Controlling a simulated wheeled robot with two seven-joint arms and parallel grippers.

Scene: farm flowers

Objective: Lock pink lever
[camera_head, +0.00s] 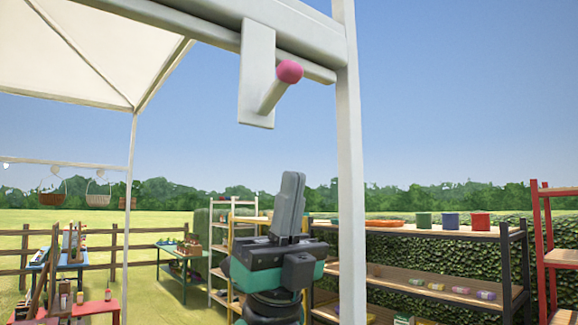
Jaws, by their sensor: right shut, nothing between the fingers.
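The pink lever (289,72) shows at the top middle as a pink ball on the end of a grey rod. The rod slants down and left to a grey plate (257,75) fixed on the canopy's crossbar. My right gripper (292,178) stands upright below the lever, with its fingers pointing up. Its fingers are shut together with nothing between them. It is clearly apart from the lever, with open sky between. My left gripper is out of view.
A white canopy post (350,170) stands just right of my right gripper. Shelves (440,233) with colored pots stand behind on the right. Baskets (98,196) hang at the left. The air between gripper and lever is clear.

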